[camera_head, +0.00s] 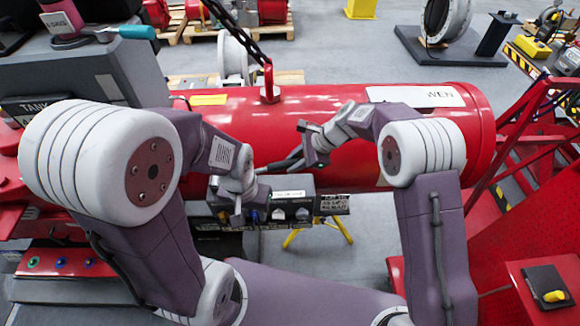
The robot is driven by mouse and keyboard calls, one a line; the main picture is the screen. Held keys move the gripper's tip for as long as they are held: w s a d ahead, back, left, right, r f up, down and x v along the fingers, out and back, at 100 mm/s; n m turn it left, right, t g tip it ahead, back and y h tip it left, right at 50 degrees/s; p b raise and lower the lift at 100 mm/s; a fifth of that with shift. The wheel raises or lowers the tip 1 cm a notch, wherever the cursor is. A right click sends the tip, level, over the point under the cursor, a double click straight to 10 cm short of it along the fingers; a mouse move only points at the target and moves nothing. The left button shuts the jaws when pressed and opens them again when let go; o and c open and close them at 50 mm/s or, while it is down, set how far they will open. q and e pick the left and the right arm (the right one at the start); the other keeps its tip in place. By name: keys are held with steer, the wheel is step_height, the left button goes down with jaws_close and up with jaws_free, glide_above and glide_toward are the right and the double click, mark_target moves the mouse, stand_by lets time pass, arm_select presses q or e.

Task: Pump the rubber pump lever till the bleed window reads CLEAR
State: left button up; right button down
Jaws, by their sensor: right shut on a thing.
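A small dark control box (290,206) with a white label and several knobs sits below the big red cylinder. A black lever (285,164) slants up to the right above the box. My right gripper (312,150) comes from the right and is shut on the lever's upper right end. My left gripper (238,208) is lower, at the left end of the control box. Its fingers are too small and partly hidden to tell whether they are open or touch the box. The bleed window's reading is too small to make out.
The red cylinder (350,105) spans the view behind my arms, with a chain and red shackle (269,85) on top. A dark sign (333,204) stands at the box's right. A red frame (535,130) stands at the right. A grey housing (90,75) is at the left.

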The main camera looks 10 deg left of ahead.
mark_target(298, 185)
steer(key=f+y+b, duration=0.1)
steer(key=f+b, duration=0.2)
steer(key=f+y+b, duration=0.1)
steer(key=f+b, duration=0.2)
steer(key=b, duration=0.1)
steer(key=d+f+g+y+b, duration=0.1)
steer(key=f+b, duration=0.2)
steer(key=b, duration=0.1)
steer(key=shift+w+d+y, duration=0.1)
steer(key=shift+w+y, duration=0.05)
steer(key=shift+y, duration=0.15)
steer(key=shift+r, duration=0.1)
steer(key=c, duration=1.2)
jaws_free()
steer(key=shift+r, duration=0.1)
steer(key=b+v, duration=0.1)
steer(key=v, duration=0.8)
